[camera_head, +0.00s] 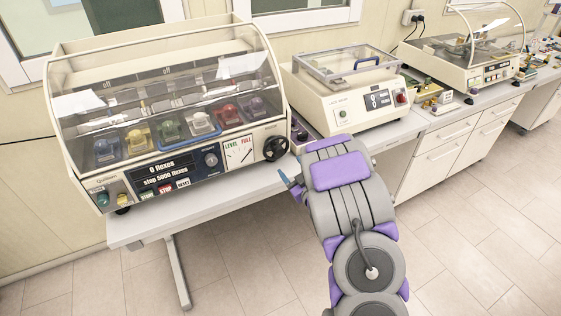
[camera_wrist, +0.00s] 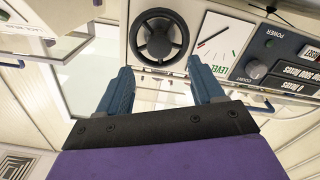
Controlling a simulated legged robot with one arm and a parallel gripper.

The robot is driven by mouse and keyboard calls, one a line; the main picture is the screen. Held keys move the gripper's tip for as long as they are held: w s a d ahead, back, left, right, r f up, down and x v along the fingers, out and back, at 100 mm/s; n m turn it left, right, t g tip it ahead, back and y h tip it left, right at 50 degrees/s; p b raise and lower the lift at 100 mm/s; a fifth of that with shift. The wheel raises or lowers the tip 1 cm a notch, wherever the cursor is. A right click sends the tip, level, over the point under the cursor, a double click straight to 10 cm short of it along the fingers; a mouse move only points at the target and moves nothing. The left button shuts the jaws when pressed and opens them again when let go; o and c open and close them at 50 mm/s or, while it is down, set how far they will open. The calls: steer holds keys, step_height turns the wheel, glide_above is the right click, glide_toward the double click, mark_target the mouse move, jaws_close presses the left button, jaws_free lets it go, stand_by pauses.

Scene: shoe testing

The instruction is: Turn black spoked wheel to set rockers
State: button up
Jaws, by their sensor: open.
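The black spoked wheel (camera_head: 275,148) is on the right end of the flexing machine's front panel, beside a white LEVEL/FULL gauge (camera_head: 239,151). In the wrist view the wheel (camera_wrist: 159,37) shows at the top, face on, with the gauge (camera_wrist: 218,45) to its right. My gripper's blue fingers (camera_wrist: 165,88) are open and point toward the panel, a little below the wheel in that picture, with nothing between them. In the head view my arm covers most of the gripper; one blue fingertip (camera_head: 287,179) shows below the wheel. No contact with the wheel is visible.
The flexing machine (camera_head: 190,183) has a clear curved cover over several colored shoe holders, and its display reads 0 flexes. A second machine (camera_head: 340,105) stands to its right. The bench's front edge (camera_head: 215,206) runs below. Floor in front is clear.

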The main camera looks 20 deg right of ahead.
mark_target(280, 153)
steer(key=w, duration=0.8)
steer(key=shift+w+b, duration=0.3)
steer(key=c, duration=1.1)
